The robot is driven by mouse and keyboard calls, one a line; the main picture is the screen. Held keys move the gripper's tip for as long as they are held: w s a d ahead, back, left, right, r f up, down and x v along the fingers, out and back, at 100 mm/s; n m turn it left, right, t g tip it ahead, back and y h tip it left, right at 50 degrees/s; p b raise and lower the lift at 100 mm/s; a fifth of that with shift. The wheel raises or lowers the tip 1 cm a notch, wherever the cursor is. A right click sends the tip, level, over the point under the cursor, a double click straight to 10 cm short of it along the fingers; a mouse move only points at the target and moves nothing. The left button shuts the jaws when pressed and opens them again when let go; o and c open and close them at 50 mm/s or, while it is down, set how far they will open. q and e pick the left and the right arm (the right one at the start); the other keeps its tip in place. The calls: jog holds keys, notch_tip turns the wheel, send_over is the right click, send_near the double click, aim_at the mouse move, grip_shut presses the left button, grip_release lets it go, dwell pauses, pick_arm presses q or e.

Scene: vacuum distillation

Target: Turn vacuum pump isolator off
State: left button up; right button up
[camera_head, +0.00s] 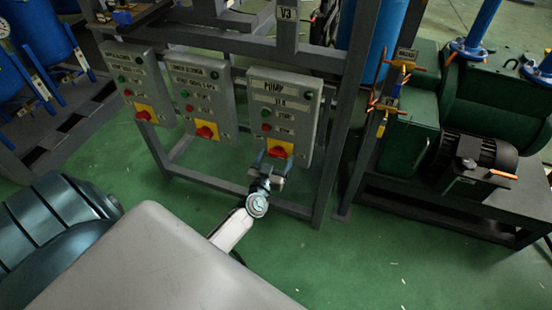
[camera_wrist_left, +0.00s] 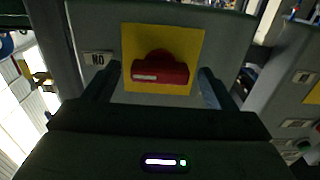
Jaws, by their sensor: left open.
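Three grey control boxes hang on a frame in the head view. The right one, the pump box (camera_head: 282,90), has a label plate, small green and red buttons, and a red rotary isolator knob (camera_head: 277,152) on a yellow plate (camera_head: 287,146) near its bottom. My left gripper (camera_head: 271,167) is just in front of that knob and hides part of it. In the left wrist view the red knob (camera_wrist_left: 160,70) lies horizontal on its yellow square (camera_wrist_left: 193,40). The open fingers (camera_wrist_left: 158,88) stand on either side of the knob, apart from it. My right gripper is not in view.
Two similar boxes, the middle one (camera_head: 191,75) and the left one (camera_head: 130,58), hang close beside it with their own red knobs. A grey frame post (camera_head: 345,110) stands at the right. Green machinery with a black motor (camera_head: 475,150) is farther right. Green floor is clear below.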

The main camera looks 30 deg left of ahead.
pick_arm(q)
jog(key=shift+w+a, duration=0.1)
jog(key=shift+w, duration=0.2)
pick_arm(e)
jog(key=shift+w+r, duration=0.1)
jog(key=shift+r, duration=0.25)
pick_arm(q)
jog(key=c, duration=1)
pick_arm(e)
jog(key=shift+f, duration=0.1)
